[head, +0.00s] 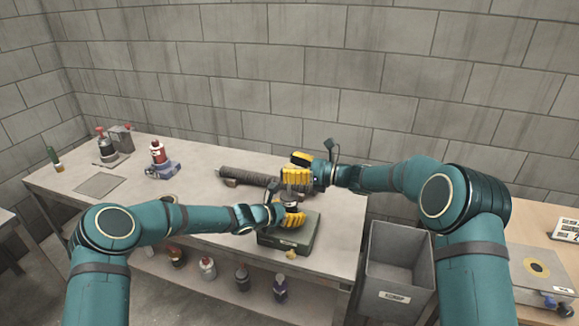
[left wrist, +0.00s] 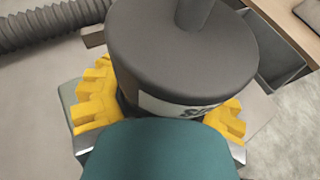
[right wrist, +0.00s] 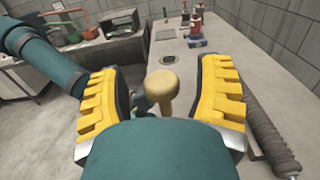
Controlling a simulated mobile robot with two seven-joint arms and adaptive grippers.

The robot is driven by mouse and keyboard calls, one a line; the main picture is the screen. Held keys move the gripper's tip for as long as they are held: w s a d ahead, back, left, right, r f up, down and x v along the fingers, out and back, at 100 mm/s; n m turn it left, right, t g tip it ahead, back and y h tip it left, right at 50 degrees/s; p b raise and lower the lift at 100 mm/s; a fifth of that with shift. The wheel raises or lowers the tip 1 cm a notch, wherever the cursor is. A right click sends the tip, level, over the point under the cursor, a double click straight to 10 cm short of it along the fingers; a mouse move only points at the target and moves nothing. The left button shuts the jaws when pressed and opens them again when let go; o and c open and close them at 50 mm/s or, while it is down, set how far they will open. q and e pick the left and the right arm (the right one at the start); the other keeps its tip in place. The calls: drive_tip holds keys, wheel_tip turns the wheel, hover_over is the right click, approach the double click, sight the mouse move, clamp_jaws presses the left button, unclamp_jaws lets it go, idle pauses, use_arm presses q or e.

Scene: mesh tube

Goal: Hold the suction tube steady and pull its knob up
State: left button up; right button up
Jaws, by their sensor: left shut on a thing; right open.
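The suction tube is a dark grey cylinder (left wrist: 170,55) with a white label and a thin rod rising from its top. My left gripper (head: 292,217) is shut on its body, with yellow fingers on both sides in the left wrist view. The tube's tan knob (right wrist: 161,88) shows in the right wrist view, between the spread fingers of my right gripper (right wrist: 161,95). The right gripper (head: 299,173) is open, above the left one in the head view. It shows gaps on both sides of the knob. The fingers hide much of the tube in the head view.
A green-grey box (head: 290,243) sits below the grippers on the table (head: 110,208). A corrugated hose (head: 247,175) lies behind them. Red-topped bottles stand farther left. A grey bin (head: 397,272) stands right of the table.

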drive_tip(key=v, duration=1.1)
drive_tip(key=shift+d, duration=0.3)
drive_tip(key=shift+s+r, duration=0.1)
use_arm(q)
drive_tip(key=o, duration=1.5)
